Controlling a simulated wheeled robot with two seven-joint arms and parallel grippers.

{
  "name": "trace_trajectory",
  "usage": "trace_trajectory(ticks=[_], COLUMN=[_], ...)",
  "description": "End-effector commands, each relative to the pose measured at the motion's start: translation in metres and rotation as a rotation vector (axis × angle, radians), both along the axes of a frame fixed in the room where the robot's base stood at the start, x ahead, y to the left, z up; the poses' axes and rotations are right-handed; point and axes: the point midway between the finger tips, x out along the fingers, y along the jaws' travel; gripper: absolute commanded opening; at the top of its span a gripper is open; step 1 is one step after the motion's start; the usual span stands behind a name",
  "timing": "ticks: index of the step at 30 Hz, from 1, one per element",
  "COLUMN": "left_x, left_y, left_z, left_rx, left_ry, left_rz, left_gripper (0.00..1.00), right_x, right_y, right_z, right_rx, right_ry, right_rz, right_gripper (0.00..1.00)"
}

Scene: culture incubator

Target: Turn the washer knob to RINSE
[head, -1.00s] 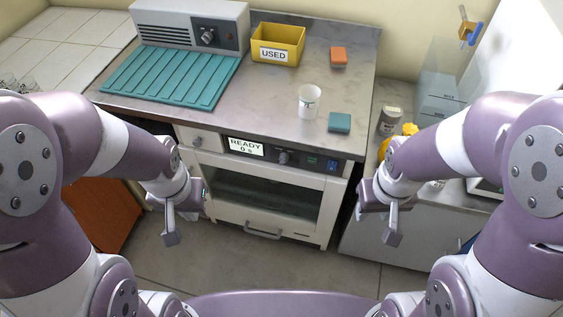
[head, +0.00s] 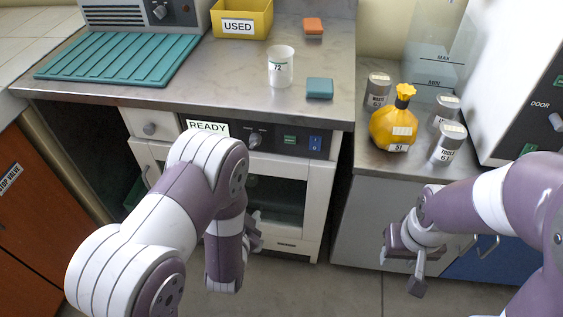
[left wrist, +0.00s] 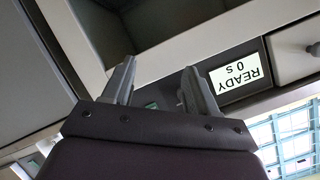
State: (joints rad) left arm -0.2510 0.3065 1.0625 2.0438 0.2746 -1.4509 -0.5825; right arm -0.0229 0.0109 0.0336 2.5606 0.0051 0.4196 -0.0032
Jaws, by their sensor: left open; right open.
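The washer (head: 290,190) is a white front-door unit under the counter. Its dark panel holds a READY display (head: 207,127), a dark knob (head: 254,140), a green button and a blue switch. The knob's markings are too small to read. My left gripper (head: 255,232) shows below the panel in front of the door, partly hidden by my left forearm. In the left wrist view its fingers (left wrist: 160,65) are open and empty, with the display (left wrist: 238,77) upside down beside them. I cannot make out the knob there. My right gripper (head: 405,265) is open and empty before the right cabinet.
On the counter are a white cup (head: 281,68), a teal block (head: 319,88), an orange block (head: 313,25) and a yellow USED bin (head: 242,20). A grey device (head: 150,15) with another knob stands behind a teal mat (head: 120,60). A yellow bottle (head: 393,130) stands right.

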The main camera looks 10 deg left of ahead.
Motion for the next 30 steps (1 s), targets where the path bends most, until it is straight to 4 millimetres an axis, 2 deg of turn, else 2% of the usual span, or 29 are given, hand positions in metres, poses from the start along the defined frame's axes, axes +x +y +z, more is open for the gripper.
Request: trace_trajectory(ticks=[1,3,6,8,11,18,21,25,30], left_x=[0.007,0.016,0.019,0.024,0.043,0.105,0.124,0.14,0.145], left_y=[0.001,0.001,0.001,0.001,0.002,0.005,0.006,0.006,0.006], left_z=[0.025,0.055,0.076,0.079,0.079,0.078,0.078,0.078,0.079], left_rx=[0.047,0.111,0.169,0.188,0.19,0.189,0.188,0.189,0.189], left_ry=[-0.114,-0.263,-0.363,-0.378,-0.378,-0.376,-0.374,-0.373,-0.372], left_rz=[-0.011,-0.018,-0.026,-0.03,-0.029,-0.031,-0.031,-0.033,-0.033], left_gripper=[0.58,0.58,0.58,0.58,0.58,0.58,0.58,0.58,0.58], right_x=[0.001,0.001,0.001,0.001,0.0,0.0,0.0,0.0,0.0], right_y=[0.0,0.0,0.0,0.0,0.0,0.0,0.0,0.0,0.0], right_z=[0.005,0.006,0.005,0.004,0.001,-0.007,-0.01,-0.011,-0.011], right_rx=[0.0,0.0,0.0,0.0,0.0,0.0,0.0,0.0,0.0], right_ry=[-0.002,-0.002,-0.002,-0.002,-0.002,-0.001,-0.001,-0.001,-0.001], right_rz=[0.0,0.0,0.0,0.0,0.0,0.0,0.0,0.0,0.0], right_gripper=[0.43,0.43,0.43,0.43,0.43,0.43,0.43,0.43,0.43])
